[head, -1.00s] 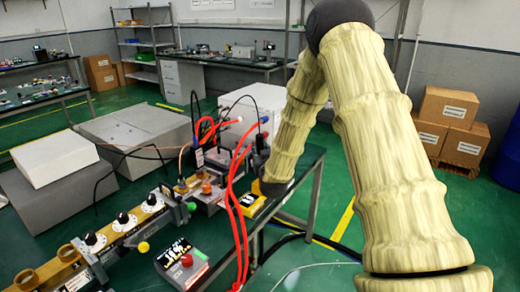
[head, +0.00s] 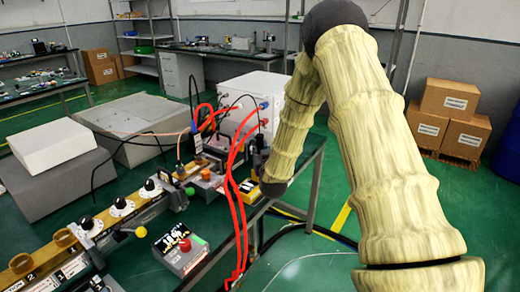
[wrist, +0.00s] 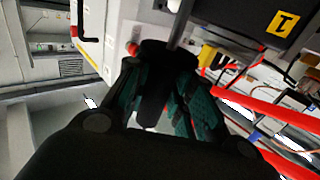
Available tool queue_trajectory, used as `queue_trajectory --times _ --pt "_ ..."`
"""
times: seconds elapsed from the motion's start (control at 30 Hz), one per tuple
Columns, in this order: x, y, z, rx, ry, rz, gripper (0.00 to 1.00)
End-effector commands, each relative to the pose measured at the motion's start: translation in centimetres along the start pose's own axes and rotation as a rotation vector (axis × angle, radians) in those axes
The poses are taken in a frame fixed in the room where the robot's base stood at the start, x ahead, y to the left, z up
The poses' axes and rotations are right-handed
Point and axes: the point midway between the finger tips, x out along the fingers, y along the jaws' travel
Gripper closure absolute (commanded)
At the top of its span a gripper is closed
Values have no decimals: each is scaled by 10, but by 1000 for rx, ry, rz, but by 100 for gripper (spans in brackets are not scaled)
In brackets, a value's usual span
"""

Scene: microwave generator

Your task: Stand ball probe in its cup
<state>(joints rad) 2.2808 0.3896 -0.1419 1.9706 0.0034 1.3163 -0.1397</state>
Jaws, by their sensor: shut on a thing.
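My gripper is shut on the ball probe. In the wrist view, the gripper (wrist: 163,90) has its green-lined fingers on both sides of the probe's black handle (wrist: 153,98). A grey metal rod (wrist: 181,22) runs from the handle to the top edge. The ball end is not clearly visible. In the head view, my dark wrist is beside the apparatus at the bench's right edge, and the held probe cannot be made out. Two brass round cups, one (head: 20,262) by label 2 and one (head: 63,237) by label 1, sit at the front left. Which is the probe's cup cannot be told.
Red cables (head: 231,190) hang in front of the apparatus, left of my wrist. A control box with a red button (head: 185,245) stands at the bench's front. A white cabinet (head: 248,105) is behind. Black knobs (head: 120,203) line the long rail.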

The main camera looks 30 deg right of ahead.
Motion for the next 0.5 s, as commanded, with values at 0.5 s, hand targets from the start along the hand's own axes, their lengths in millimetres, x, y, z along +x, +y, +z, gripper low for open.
queue_trajectory --times 0.5 --pt "0 0 33 0 1 0 100"
